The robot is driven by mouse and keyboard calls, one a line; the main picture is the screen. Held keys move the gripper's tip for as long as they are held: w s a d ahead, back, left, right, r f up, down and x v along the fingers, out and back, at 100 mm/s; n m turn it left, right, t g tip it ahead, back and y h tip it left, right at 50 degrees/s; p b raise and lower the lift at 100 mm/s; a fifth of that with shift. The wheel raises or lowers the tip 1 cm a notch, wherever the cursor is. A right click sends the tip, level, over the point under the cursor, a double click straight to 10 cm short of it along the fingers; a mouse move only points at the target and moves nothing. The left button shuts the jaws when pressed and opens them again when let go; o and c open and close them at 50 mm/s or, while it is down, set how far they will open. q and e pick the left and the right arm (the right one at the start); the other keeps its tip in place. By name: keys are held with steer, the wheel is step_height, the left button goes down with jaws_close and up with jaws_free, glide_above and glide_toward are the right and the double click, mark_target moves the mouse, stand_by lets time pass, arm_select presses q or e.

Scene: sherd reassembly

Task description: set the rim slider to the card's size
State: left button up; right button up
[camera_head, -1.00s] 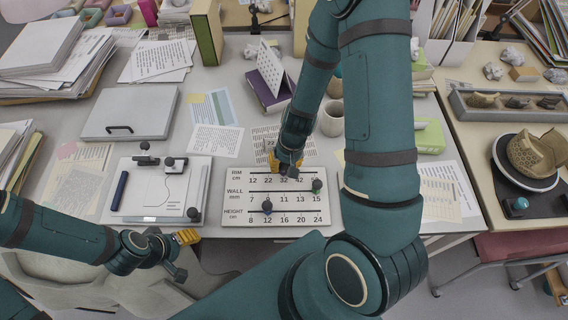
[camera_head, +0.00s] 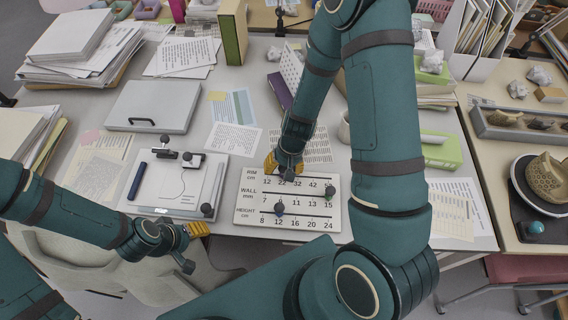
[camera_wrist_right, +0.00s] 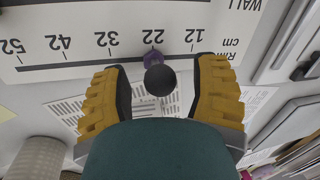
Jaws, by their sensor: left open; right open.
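The white scale board (camera_head: 243,221) lies on the desk with RIM, WALL and HEIGHT rows. In the right wrist view the board (camera_wrist_right: 30,25) appears upside down. There the rim slider (camera_wrist_right: 160,80), a dark ball knob on a purple base, stands close to the 22 mark. My right gripper (camera_wrist_right: 165,95) is open, its yellow fingers on either side of the knob with gaps visible. In the head view the right gripper (camera_head: 285,166) is at the board's far edge and hides this knob. My left gripper (camera_head: 190,243) is open and empty near the desk's front edge. I cannot tell which sheet is the card.
The wall slider (camera_head: 330,191) is near 15 and the height slider (camera_head: 279,207) near 12. A white drawing board (camera_head: 174,185) with dark knobs lies left of the scale board. Printed sheets (camera_head: 233,138) and a grey case (camera_head: 152,106) lie behind. A mug (camera_head: 344,130) stands behind the right arm.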

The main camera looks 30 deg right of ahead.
step_height(320, 180, up, 12)
steer(key=d, duration=0.2)
steer(key=shift+s, duration=0.4)
steer(key=shift+f, duration=0.15)
stand_by(0.3)
